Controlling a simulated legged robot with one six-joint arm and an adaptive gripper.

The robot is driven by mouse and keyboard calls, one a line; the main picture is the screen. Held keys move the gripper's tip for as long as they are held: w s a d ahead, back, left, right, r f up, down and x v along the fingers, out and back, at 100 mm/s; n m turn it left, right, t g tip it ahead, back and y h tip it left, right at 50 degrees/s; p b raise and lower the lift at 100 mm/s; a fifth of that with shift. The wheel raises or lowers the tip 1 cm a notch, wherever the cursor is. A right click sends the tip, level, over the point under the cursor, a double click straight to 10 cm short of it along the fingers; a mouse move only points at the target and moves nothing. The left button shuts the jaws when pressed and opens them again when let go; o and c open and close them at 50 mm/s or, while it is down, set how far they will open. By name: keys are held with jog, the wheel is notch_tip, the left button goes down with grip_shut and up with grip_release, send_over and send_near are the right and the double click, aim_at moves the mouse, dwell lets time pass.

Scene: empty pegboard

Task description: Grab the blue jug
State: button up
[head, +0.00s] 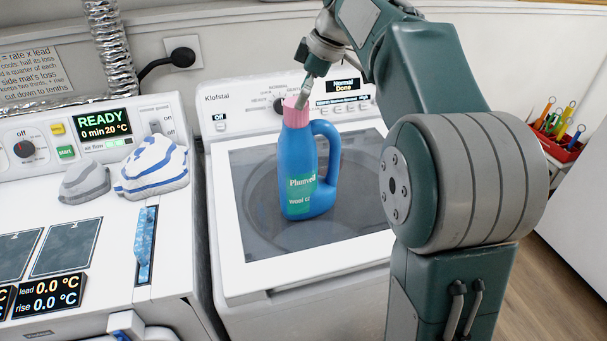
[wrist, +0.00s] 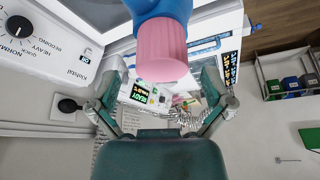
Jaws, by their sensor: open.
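The blue jug (head: 297,160) with a pink cap (head: 292,116) stands upright on the washer's dark glass lid, its handle to the right. Its green label is partly readable. My gripper (head: 304,92) is at the top of the jug, and a finger overlaps the cap's upper right edge in the head view. In the wrist view, the pink cap (wrist: 162,50) shows large at the top, between and beyond the spread fingers of my gripper (wrist: 163,76). The gripper is open and empty. I cannot tell whether a finger touches the cap.
The washer's control panel (head: 240,104) rises behind the jug. Left of it, a white machine (head: 115,235) carries a grey stone-like lump (head: 84,183) and a blue-striped white one (head: 152,168). A red tool bin (head: 556,143) is at the right. The lid around the jug is clear.

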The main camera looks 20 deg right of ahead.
jog(key=shift+x, duration=1.35)
jog(key=c, duration=1.3)
jog(key=shift+r, duration=0.15)
